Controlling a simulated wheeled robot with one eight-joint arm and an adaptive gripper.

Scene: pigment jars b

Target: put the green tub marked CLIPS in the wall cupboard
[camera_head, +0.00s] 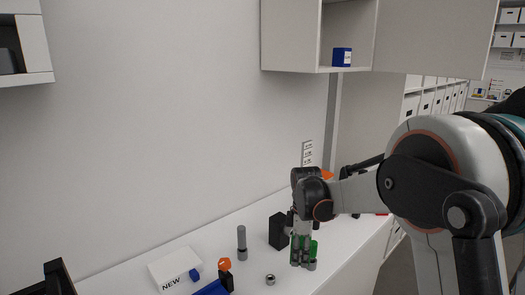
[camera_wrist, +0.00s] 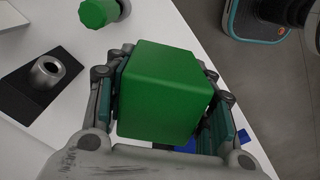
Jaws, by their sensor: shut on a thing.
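A green tub (camera_wrist: 165,90) fills the middle of the wrist view, between the two fingers of my gripper (camera_wrist: 165,110). My gripper is shut on it; no CLIPS marking shows on the faces in view. In the head view my gripper (camera_head: 303,255) points down low over the white worktop, with green showing between and behind its fingers. I cannot tell whether the tub touches the worktop. The wall cupboard (camera_head: 290,35) hangs above and behind my gripper. Its right compartment is open, and a small blue tub (camera_head: 342,57) stands inside.
On the worktop (camera_head: 240,222) are a grey cylinder (camera_head: 242,243), a metal ring (camera_head: 270,280), a black block (camera_head: 278,230), an orange-topped item (camera_head: 225,265) and a white NEW box (camera_head: 175,268). A green knobbed item (camera_wrist: 99,12) lies near the held tub. Another cupboard (camera_head: 35,45) hangs left.

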